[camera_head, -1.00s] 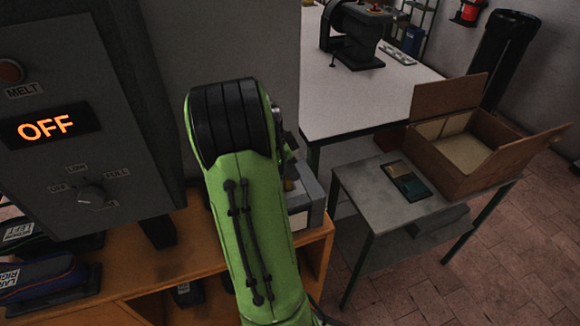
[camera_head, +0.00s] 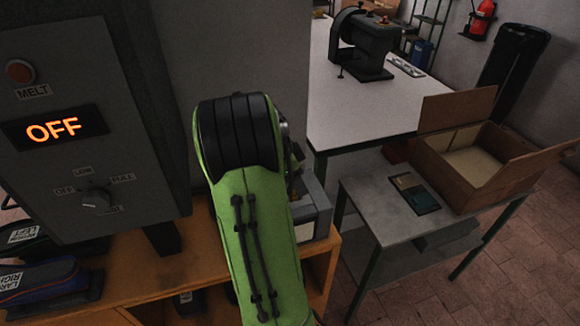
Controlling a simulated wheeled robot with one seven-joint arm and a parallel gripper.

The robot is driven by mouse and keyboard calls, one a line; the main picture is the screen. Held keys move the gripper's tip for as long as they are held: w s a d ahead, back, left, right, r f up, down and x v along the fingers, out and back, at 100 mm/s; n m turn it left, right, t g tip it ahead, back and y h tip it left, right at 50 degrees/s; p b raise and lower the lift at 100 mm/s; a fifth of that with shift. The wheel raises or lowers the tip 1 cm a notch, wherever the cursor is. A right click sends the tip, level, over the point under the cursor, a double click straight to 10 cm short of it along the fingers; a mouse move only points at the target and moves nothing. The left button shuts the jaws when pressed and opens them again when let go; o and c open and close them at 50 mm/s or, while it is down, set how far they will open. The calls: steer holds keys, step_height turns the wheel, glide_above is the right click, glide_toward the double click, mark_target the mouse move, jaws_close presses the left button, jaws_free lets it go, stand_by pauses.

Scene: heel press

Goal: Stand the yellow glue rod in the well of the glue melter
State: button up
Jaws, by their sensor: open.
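The big grey cabinet (camera_head: 75,170) at the left has a MELT button (camera_head: 20,71), a display reading OFF (camera_head: 54,130) and a knob (camera_head: 97,200) with several marked settings. It may be the glue melter; I cannot tell from this view. My green and black arm fills the middle and hides what lies behind it. I cannot make out my gripper, which is behind the arm. The yellow glue rod and a melter well cannot be made out. A grey box-shaped device (camera_head: 316,210) shows partly behind my arm on the orange-brown bench.
The orange-brown bench (camera_head: 150,275) holds labelled shoe-like items (camera_head: 45,280) at left. A small grey table (camera_head: 375,200) bears an open cardboard box (camera_head: 465,185) and a dark tray (camera_head: 415,193). A white table (camera_head: 350,115) with a dark machine (camera_head: 362,45) stands behind. Floor is free at right.

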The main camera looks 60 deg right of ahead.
steer(key=p+v, duration=0.4)
steer(key=v, duration=1.1)
stand_by(0.3)
